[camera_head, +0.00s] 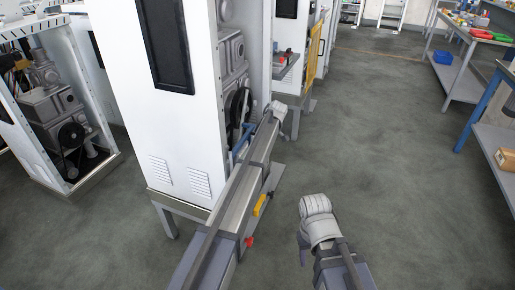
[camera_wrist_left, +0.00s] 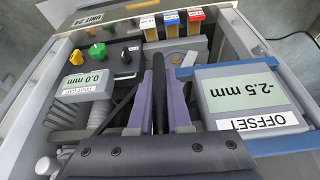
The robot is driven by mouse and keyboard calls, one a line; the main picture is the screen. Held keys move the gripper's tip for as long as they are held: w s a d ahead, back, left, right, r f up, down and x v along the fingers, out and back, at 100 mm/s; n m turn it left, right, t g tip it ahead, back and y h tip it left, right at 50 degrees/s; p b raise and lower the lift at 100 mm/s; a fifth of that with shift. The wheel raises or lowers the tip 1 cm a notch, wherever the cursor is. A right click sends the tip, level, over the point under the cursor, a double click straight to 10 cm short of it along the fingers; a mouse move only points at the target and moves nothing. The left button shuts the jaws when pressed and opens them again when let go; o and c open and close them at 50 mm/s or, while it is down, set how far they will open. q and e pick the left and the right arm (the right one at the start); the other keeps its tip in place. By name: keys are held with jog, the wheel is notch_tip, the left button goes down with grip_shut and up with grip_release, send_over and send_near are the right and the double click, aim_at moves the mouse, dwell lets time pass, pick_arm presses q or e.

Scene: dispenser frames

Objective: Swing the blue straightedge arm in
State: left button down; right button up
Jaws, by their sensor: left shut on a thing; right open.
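The blue straightedge arm (camera_head: 243,141) shows in part in the head view, at the open side of the white dispenser cabinet; my left arm hides some of it. In the left wrist view, a blue bar (camera_wrist_left: 285,146) runs along the edge of the grey OFFSET box at right. My left gripper (camera_head: 276,108) reaches to the cabinet's open side. In the left wrist view its purple-grey fingers (camera_wrist_left: 159,100) are shut on a dark upright bar between them; whether this belongs to the straightedge arm, I cannot tell. My right gripper (camera_head: 315,205) is open over the floor.
The OFFSET display (camera_wrist_left: 247,93) reads -2.5 mm; another display (camera_wrist_left: 83,86) reads 0.0 mm. Green, yellow and black knobs (camera_wrist_left: 97,50) and coloured connectors (camera_wrist_left: 170,20) sit behind the fingers. A second cabinet (camera_head: 55,105) stands left, a workbench (camera_head: 470,55) right. Floor between is clear.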

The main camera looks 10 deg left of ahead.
pick_arm(q)
jog(key=c, duration=0.9)
grip_release()
jog(key=shift+s+a, duration=0.2)
jog(key=shift+a, duration=0.05)
jog(key=shift+o, duration=0.2)
jog(key=shift+d, duration=0.1)
jog(key=shift+r, duration=0.1)
jog(key=shift+d+r+p, duration=0.1)
jog(key=shift+r+p, duration=0.15)
jog(key=shift+p, duration=0.05)
jog(key=p+v, duration=0.6)
jog(key=v, duration=0.1)
jog(key=shift+p, duration=0.3)
jog(key=shift+d, duration=0.1)
